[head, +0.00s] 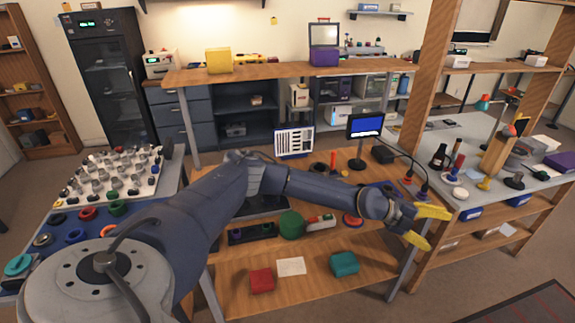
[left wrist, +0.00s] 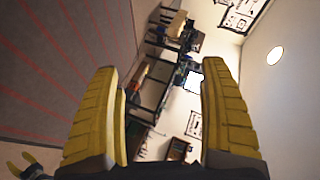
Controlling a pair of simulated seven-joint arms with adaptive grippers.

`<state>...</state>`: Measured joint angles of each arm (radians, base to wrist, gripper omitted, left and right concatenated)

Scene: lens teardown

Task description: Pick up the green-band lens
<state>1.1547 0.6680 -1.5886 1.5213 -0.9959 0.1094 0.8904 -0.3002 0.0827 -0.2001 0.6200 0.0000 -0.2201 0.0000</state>
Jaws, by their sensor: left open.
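A green ringed piece (head: 117,208), which looks like the green-band lens, lies on the left bench among other coloured ringed pieces. My left gripper (head: 428,226) is far from it, held out to the right beyond the middle workbench. Its yellow fingers are apart with nothing between them, which also shows in the left wrist view (left wrist: 163,110). My left arm crosses the head view and hides part of the left bench. What looks like my right gripper (left wrist: 22,164) shows small at the lower left of the left wrist view, its yellow fingers apart.
The left bench also holds a white board (head: 140,185) of small metal parts and red, blue and teal rings. The middle workbench carries a small monitor (head: 365,126), a green cylinder (head: 291,223) and boxes.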

